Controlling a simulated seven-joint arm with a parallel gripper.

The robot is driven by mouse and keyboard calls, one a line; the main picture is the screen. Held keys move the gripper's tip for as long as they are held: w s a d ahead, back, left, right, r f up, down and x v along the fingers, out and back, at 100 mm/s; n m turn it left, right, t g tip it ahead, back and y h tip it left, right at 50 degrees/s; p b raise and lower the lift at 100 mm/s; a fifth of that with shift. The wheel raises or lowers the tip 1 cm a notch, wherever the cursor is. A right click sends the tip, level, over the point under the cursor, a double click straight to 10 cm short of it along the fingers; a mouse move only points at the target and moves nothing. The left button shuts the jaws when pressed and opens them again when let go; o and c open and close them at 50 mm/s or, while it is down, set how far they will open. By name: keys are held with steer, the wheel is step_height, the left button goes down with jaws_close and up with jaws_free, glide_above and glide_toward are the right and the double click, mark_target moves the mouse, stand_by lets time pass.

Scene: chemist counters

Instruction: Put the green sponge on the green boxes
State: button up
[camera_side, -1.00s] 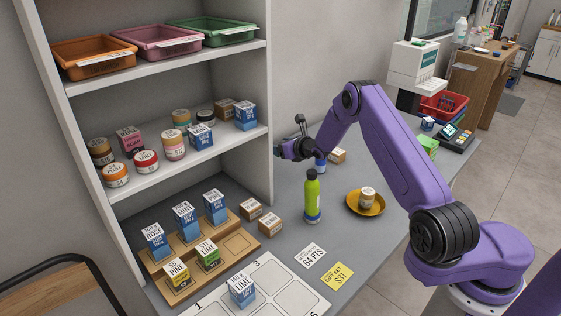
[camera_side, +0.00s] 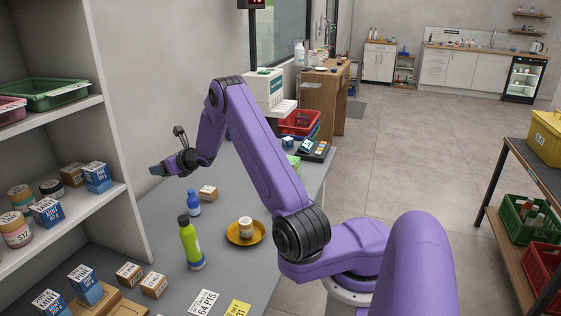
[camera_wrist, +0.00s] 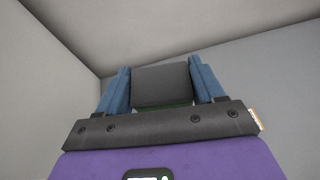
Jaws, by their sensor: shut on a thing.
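My gripper (camera_side: 163,170) is raised in the air above the back of the counter, near the wall. In the wrist view, its two blue fingers (camera_wrist: 163,78) are shut on the sponge (camera_wrist: 162,86), a dark grey block with a thin green strip along its lower edge. In the side view the held sponge is too small to make out clearly. The green boxes (camera_side: 293,163) stand farther right on the counter, beside the card terminal and partly behind my arm. My gripper is well to the left of them and apart from them.
A green bottle (camera_side: 191,243), a blue bottle (camera_side: 194,203), a brown box (camera_side: 208,193) and a yellow dish (camera_side: 246,240) holding a jar stand on the counter. A card terminal (camera_side: 314,149) and red basket (camera_side: 299,122) are at the far end. Shelves (camera_side: 128,215) stand left.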

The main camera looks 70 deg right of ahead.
steer(key=s+d+r+m+h, duration=0.1)
steer(key=s+d+m+h, duration=0.1)
steer(key=s+d, duration=0.7)
steer(key=s+d+r+m+g+h, duration=0.15)
steer(key=s+d, duration=0.25)
steer(key=s, duration=0.5)
steer(key=s+d+r+m+g+h, duration=0.1)
steer(key=s+d+m+h, duration=0.1)
steer(key=s+d, duration=0.5)
steer(key=s+d+r+m+g+h, duration=0.1)
steer(key=s+d+m+h, duration=0.1)
steer(key=s, duration=0.9)
steer(key=w+d+f, duration=0.2)
steer(key=d+f, duration=0.1)
steer(key=w+d+f, duration=0.3)
steer(key=d, duration=0.1)
steer(key=w+d+f, duration=0.2)
steer(key=d+f, duration=0.1)
steer(key=d, duration=0.1)
steer(key=shift+w+d+f, duration=0.1)
steer(key=shift+w+d, duration=0.05)
steer(key=shift+d, duration=0.05)
steer(key=shift+w+d+f, duration=0.1)
steer(key=shift+f, duration=0.1)
steer(key=shift+d+f, duration=0.15)
steer(key=shift+f, duration=1.5)
steer(key=shift+f, duration=0.2)
